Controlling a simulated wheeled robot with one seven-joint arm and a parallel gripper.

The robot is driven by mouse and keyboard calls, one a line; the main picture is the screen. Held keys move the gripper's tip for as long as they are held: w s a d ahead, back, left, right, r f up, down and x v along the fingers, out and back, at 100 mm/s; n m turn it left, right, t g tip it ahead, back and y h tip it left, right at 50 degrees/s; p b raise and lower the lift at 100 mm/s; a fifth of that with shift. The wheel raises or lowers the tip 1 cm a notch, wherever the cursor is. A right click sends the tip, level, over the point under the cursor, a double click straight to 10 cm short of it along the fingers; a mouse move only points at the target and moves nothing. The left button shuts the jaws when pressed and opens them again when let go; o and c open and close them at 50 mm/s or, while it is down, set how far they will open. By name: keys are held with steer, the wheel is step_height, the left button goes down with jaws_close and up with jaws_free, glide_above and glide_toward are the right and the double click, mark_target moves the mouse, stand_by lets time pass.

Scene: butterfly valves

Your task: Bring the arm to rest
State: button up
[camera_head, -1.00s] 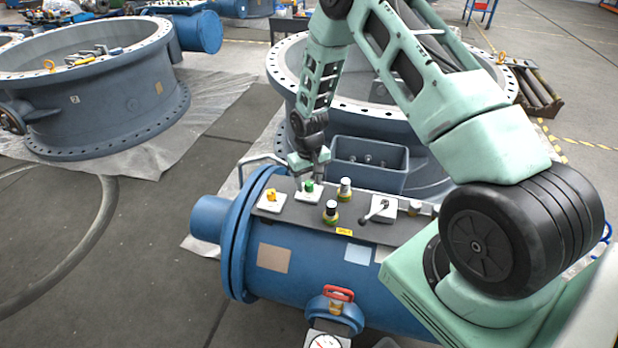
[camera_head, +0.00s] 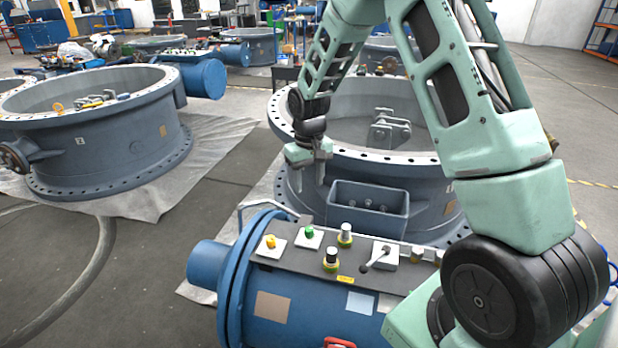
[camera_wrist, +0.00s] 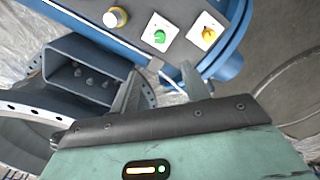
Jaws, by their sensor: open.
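My gripper (camera_head: 308,176) is open and empty, with its fingers pointing down. It hangs above and behind the dark control panel (camera_head: 300,262) on the blue cylinder, apart from it. In the wrist view my gripper's two fingers (camera_wrist: 160,88) are spread with nothing between them. The panel carries a yellow knob (camera_head: 270,241) and a green knob (camera_head: 309,231), each on a white plate. My arm is bent and raised over the right side.
A grey open box (camera_head: 367,207) stands just behind the panel, close to my gripper. A large grey flanged valve ring (camera_head: 420,180) is behind it, and another ring (camera_head: 100,150) stands at left. The blue cylinder (camera_head: 275,310) has a bent handle. Floor at left is mostly clear, with a hose.

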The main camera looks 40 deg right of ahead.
steer(key=shift+r, duration=0.3)
stand_by(0.4)
